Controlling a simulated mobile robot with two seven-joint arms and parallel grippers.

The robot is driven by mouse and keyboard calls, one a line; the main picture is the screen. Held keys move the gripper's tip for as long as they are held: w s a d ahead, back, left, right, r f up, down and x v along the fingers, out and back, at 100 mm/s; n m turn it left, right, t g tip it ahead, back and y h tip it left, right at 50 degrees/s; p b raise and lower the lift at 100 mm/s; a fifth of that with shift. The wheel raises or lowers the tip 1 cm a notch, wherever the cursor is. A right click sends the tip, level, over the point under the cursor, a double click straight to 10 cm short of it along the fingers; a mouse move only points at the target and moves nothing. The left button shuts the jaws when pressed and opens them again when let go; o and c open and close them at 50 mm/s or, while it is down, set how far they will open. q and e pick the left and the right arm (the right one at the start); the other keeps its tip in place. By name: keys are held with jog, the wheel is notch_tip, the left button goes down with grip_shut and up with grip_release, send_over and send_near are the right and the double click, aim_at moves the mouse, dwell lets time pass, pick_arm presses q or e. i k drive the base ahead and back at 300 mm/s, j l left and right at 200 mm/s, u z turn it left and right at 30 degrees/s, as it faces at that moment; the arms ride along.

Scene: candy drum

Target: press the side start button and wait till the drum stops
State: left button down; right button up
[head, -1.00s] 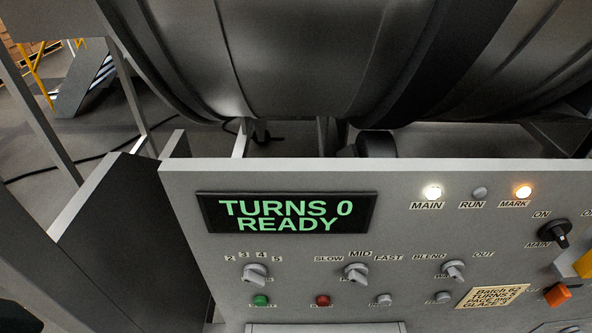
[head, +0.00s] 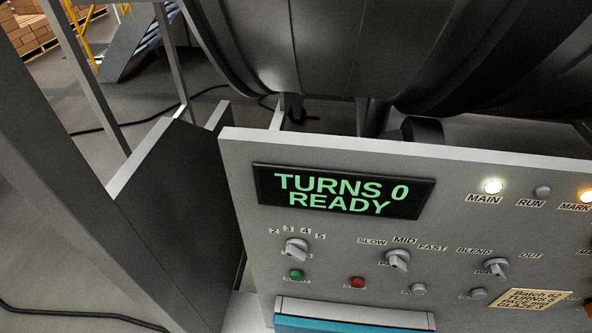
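The grey drum (head: 330,50) lies across the top of the head view, behind the control panel (head: 450,205). The panel's display (head: 345,191) reads "TURNS 0 READY" in green. The RUN lamp (head: 542,191) is dark. A green button (head: 296,274) and a red button (head: 357,282) sit low on the panel front; the green one's label is too small to read. No button shows on the panel's dark left side (head: 180,220). Neither gripper is in view.
Several knobs, including a left one (head: 296,249) and a speed one (head: 398,260), stick out from the panel. A yellow batch note (head: 528,299) is at lower right. A blue-fronted box (head: 350,324) is below. Cables lie on the floor at left, and a grey post (head: 70,190) stands there.

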aim_at(295, 275)
jog(key=j+z, duration=0.4)
jog(key=k+j+z, duration=0.1)
jog(key=j+z, duration=0.25)
jog(key=j, duration=0.2)
